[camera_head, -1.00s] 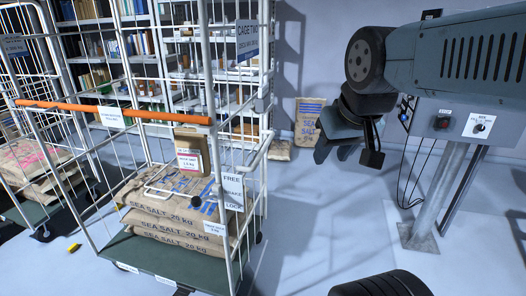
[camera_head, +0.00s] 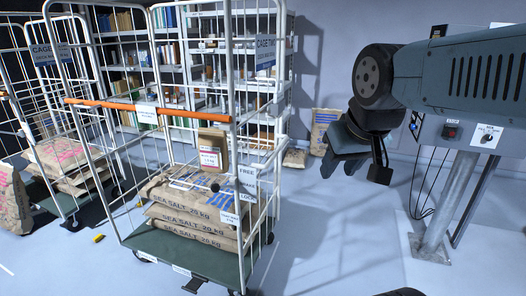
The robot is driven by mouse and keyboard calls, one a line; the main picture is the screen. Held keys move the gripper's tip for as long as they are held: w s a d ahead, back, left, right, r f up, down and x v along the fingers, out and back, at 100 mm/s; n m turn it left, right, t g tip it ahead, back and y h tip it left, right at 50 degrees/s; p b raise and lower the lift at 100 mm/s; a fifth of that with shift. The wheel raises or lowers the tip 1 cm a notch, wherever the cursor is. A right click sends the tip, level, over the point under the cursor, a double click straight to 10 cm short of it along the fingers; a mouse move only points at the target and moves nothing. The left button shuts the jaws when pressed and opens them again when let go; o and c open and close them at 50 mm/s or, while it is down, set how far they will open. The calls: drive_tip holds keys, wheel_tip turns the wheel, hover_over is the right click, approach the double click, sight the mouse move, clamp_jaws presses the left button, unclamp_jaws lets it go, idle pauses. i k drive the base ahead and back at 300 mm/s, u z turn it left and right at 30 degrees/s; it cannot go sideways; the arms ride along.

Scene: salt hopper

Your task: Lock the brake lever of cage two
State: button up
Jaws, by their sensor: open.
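Another cage (camera_head: 50,52) with sacks stands at the left, and a sack (camera_head: 12,200) stands at the left edge. Shelves (camera_head: 135,60) stand behind. A control panel on a post (camera_head: 452,195) stands at the right. The floor between cage two and the post is clear.

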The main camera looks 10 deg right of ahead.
sight(215, 187)
drive_tip(key=u, duration=0.05)
drive_tip(key=i, duration=0.9)
drive_tip(key=z, duration=0.05)
